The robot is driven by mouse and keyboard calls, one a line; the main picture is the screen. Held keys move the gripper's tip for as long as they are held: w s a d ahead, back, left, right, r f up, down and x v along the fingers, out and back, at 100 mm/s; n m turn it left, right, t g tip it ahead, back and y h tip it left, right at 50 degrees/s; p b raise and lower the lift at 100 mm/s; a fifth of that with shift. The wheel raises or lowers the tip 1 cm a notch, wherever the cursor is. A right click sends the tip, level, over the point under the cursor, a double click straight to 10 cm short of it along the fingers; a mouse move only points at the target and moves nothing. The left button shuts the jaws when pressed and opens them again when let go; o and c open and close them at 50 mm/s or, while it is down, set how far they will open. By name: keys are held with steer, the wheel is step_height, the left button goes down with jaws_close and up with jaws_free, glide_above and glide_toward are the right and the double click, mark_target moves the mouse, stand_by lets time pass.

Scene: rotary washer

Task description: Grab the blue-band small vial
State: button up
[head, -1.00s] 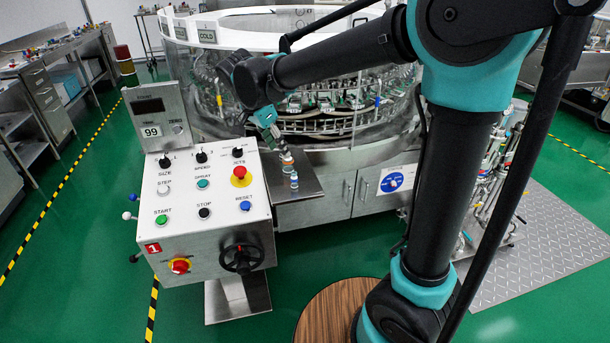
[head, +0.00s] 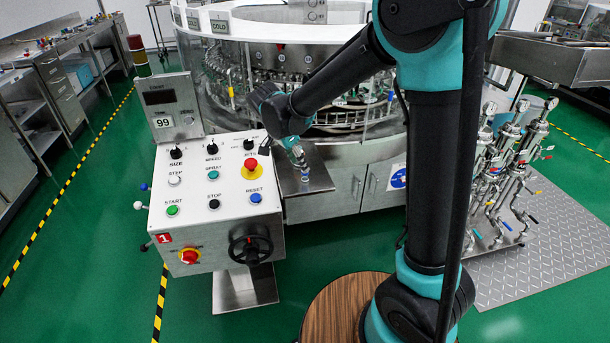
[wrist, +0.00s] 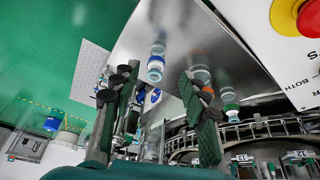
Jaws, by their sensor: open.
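The blue-band small vial (wrist: 155,66) shows in the wrist view, on the steel shelf (wrist: 184,35) beyond the fingertips. My gripper (wrist: 158,78) is open, and the vial appears in the gap between its two dark fingers, touching neither. How much depth separates them I cannot tell. In the head view my gripper (head: 298,157) is low over the shelf (head: 316,184), close to the small blue-banded vial (head: 305,171), and partly covers what stands there.
A green-banded vial (wrist: 230,105) stands right of the right finger in the wrist view; an orange-marked one is partly hidden behind that finger. The control panel (head: 230,221) with its red emergency button (head: 251,164) is close beside the shelf. The rotary washer (head: 350,115) rises behind.

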steer(key=shift+d+x, duration=0.15)
steer(key=shift+x, duration=1.15)
steer(key=shift+d+x, duration=0.15)
steer(key=shift+x, duration=1.15)
steer(key=shift+r, duration=0.15)
steer(key=c, duration=0.8)
